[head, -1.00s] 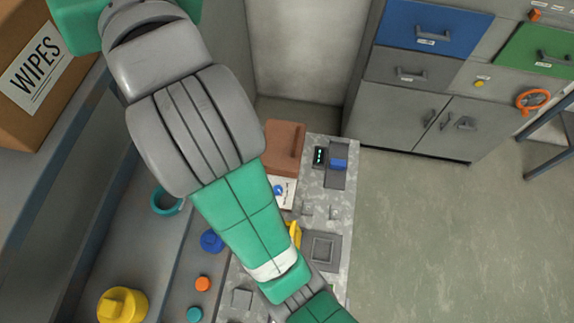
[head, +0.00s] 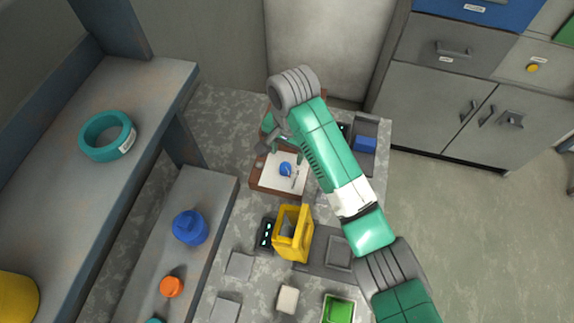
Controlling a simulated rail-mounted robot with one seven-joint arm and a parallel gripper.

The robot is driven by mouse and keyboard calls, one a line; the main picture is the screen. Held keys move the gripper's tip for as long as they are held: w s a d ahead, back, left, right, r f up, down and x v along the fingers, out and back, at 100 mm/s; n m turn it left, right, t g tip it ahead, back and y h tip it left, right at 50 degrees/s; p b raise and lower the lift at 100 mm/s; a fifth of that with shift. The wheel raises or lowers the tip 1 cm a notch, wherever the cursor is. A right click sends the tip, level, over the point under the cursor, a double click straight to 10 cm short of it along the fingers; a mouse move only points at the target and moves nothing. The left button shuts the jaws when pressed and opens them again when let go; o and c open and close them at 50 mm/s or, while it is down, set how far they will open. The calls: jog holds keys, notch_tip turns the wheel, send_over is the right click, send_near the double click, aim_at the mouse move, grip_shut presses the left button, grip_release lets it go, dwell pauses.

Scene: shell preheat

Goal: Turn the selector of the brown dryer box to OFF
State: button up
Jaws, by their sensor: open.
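The brown dryer box (head: 258,188) stands at the back of the grey speckled worktop, partly covered by my arm. Its white front panel (head: 272,178) faces the camera and carries a round blue selector (head: 286,169) with a pointer. The panel's lettering is too small to read, so I cannot tell the setting. My gripper (head: 271,152) is open just above and left of the selector, close to the panel's upper edge. It looks apart from the selector, and its fingers are small and partly hidden by my wrist.
A yellow open-topped holder (head: 293,236) stands just in front of the dryer box, beside a small dark display (head: 266,233). A blue block (head: 365,144) is at the right behind my arm.

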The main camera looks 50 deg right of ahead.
aim_at(286, 166)
notch_tip(286, 166, down, 7)
jog(key=shift+w+f+b, duration=0.15)
jog(key=shift+b, duration=0.85)
jog(key=c, duration=1)
jog(key=r+n+p, duration=0.1)
jog(key=p, duration=0.4)
jog(key=shift+a, duration=0.2)
jog(key=shift+n+p, duration=0.6)
jog(key=shift+p, duration=0.5)
jog(key=shift+d+f+n+p, duration=0.1)
jog(key=shift+n+p, duration=0.8)
jog(key=shift+p, duration=0.25)
jog(key=n, duration=0.1)
jog(key=n+p, duration=0.1)
jog(key=shift+f+n, duration=0.2)
jog(key=shift+n, duration=0.1)
jog(key=n+p, duration=0.2)
jog(key=n, duration=0.2)
jog(key=shift+d+f+n, duration=0.1)
jog(key=shift+n, duration=0.2)
jog(key=n+p, duration=0.1)
jog(key=n, duration=0.5)
jog(key=shift+w+g, duration=0.1)
jog(key=shift+g, duration=0.3)
jog(key=shift+n, duration=0.5)
